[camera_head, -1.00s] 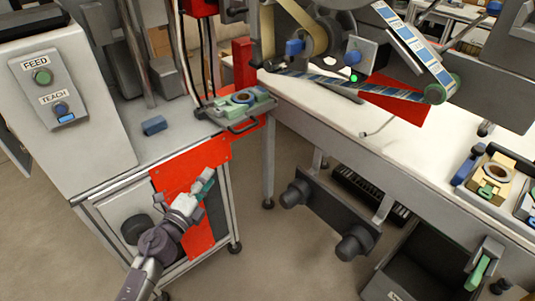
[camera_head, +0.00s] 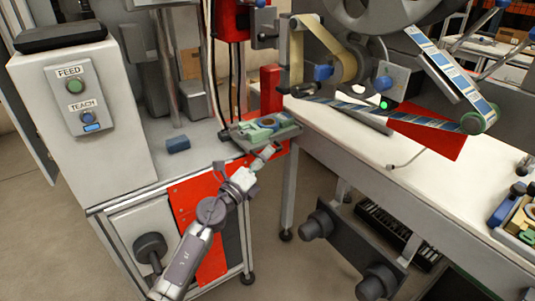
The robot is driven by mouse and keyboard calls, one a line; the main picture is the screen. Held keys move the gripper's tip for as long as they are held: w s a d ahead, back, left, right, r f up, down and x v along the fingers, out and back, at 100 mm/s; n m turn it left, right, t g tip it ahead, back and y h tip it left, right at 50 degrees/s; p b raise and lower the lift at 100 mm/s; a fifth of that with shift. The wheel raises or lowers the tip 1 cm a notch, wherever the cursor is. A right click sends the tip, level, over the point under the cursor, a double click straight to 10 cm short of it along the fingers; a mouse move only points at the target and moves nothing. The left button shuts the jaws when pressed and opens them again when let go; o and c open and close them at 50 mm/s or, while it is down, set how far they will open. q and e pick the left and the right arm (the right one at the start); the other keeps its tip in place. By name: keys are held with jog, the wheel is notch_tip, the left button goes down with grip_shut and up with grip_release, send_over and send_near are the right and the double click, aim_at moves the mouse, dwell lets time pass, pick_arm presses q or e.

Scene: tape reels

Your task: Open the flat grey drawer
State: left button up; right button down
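The flat grey drawer (camera_head: 282,137) is a shallow tray on top of the machine cabinet, near its right corner. A green and tan part with a ring (camera_head: 262,125) lies on it. The drawer's front edge and handle face the camera, and my gripper partly covers them. My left gripper (camera_head: 264,156) is right at this front edge, reaching up from below. Its fingers are small and partly hidden, so I cannot tell whether they touch or enclose the handle. My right gripper is not in view.
A red panel (camera_head: 185,205) covers part of the cabinet front. The white worktable (camera_head: 400,165) stands close on the right. Open floor shows between cabinet and table.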

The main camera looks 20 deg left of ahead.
pick_arm(q)
jog(key=shift+x, duration=0.85)
jog(key=shift+c, duration=0.3)
grip_shut()
